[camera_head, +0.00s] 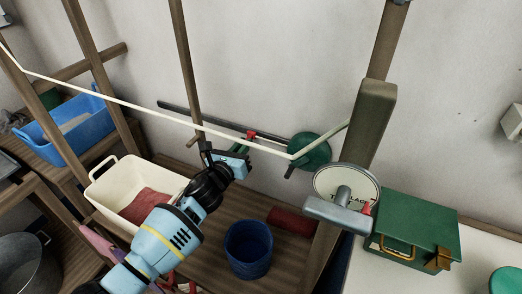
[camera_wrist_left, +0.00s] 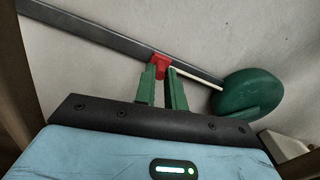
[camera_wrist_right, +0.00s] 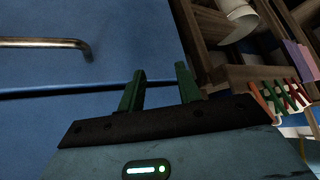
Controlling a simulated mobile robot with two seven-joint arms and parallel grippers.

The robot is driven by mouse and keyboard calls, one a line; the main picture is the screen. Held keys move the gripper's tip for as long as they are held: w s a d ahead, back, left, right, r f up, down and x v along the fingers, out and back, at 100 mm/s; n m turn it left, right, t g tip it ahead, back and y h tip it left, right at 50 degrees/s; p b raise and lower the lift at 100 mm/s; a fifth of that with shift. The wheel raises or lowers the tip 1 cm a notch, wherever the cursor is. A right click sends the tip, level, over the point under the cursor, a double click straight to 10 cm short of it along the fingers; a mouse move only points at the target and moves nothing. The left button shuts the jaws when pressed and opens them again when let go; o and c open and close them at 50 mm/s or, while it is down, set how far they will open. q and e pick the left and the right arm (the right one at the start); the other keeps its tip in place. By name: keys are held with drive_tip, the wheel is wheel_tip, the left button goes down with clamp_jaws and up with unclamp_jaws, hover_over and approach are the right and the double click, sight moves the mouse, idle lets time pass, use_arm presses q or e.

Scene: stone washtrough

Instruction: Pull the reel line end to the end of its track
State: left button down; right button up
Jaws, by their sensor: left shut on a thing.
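The red reel line end (camera_wrist_left: 160,62) sits on a dark straight track (camera_wrist_left: 90,38) along the wall. A short pale line runs from it to the round green reel (camera_wrist_left: 250,94) at the track's right end. In the head view the red end (camera_head: 251,135) is just left of the reel (camera_head: 312,150), and the track (camera_head: 190,112) runs on to the upper left. My left gripper (camera_wrist_left: 161,74) is shut on the red end with its fingertips. My right gripper (camera_wrist_right: 158,78) is open and empty in front of a blue surface, out of the head view.
A pale cord (camera_head: 120,101) crosses in front of the wall. Below stand a cream tub (camera_head: 108,180) with a red cloth and a blue bucket (camera_head: 248,250). A wooden post (camera_head: 372,112) and a dial scale (camera_head: 348,187) stand right of the reel. A metal handle (camera_wrist_right: 45,43) shows in the right wrist view.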

use_arm(q)
drive_tip(key=shift+w+a, duration=0.2)
drive_tip(key=shift+a, duration=0.3)
drive_tip(key=c, duration=1.5)
unclamp_jaws()
drive_tip(key=shift+o, duration=0.2)
drive_tip(key=shift+s, duration=0.15)
drive_tip(key=p+v, duration=0.1)
drive_tip(key=v, duration=0.6)
drive_tip(key=shift+s+a, duration=0.15)
drive_tip(key=shift+s, duration=0.1)
drive_tip(key=shift+c, duration=0.4)
